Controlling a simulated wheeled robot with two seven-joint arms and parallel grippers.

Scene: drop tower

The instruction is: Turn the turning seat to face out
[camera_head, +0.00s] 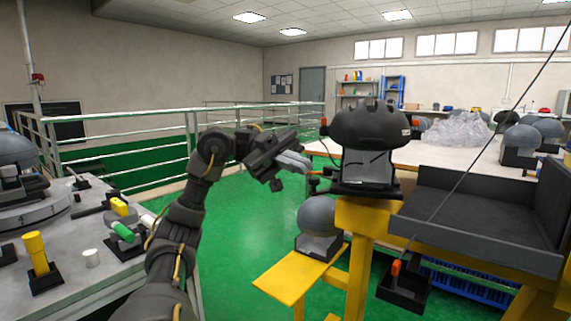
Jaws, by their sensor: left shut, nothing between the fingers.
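A black helmet (370,128) sits on a grey block (368,168) on top of a yellow stand (362,215). Under the block is a dark flat base (362,189), which looks like the turning seat; I cannot tell for sure which way it faces. A small orange-tipped handle (323,123) shows at the left of the helmet. My left gripper (303,163) is shut and empty, just left of the block and base, and looks apart from them. Dark fittings stick out at the base's left side. My right gripper is not in view.
A grey table (90,270) with yellow and green parts is at left. Green floor is open between.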

